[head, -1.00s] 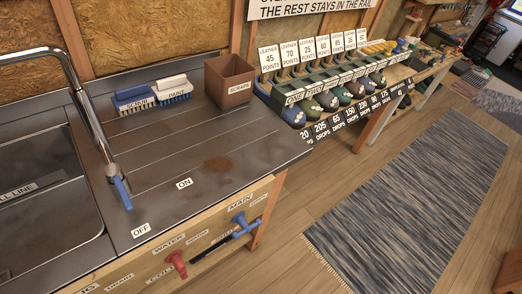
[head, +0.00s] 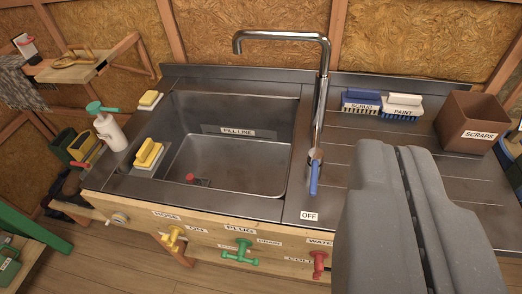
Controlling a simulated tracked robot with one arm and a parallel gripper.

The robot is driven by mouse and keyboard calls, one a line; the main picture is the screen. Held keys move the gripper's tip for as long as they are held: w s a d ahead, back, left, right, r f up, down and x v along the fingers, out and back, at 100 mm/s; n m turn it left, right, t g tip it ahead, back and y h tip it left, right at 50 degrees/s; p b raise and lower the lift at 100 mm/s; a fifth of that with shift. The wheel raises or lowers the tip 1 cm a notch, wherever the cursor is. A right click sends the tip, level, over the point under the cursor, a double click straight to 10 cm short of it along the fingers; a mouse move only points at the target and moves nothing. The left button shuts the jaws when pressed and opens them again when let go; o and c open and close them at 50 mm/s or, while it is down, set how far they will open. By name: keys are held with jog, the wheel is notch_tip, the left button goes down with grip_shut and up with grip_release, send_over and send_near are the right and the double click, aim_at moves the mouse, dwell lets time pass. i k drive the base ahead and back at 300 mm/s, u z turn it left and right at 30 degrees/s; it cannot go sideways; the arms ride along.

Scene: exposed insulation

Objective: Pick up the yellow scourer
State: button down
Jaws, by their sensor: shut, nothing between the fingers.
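Two yellow pads lie on the steel rim left of the sink. The nearer, larger yellow pad (head: 149,153) rests on a pale base at the front left corner of the sink. The smaller yellow pad (head: 150,98) sits on a pale base at the back left corner. I cannot tell which is the scourer. My gripper (head: 398,152) fills the lower right of the view, its two grey fingers side by side and shut, with nothing held. It is well to the right of both pads and hides part of the drainboard.
The sink basin (head: 230,166) and tall tap (head: 320,85) lie between my gripper and the pads. A white bottle with a green top (head: 110,130) stands left of the nearer pad. Brushes (head: 361,102) and a brown scraps box (head: 468,122) are at the back right.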

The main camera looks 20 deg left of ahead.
aim_at(149, 153)
jog(key=u, duration=0.05)
jog(key=k, duration=1)
jog(key=u, duration=1.25)
jog(key=i, duration=1.15)
jog(key=z, duration=0.65)
jog(key=i, duration=1)
jog(key=u, duration=0.05)
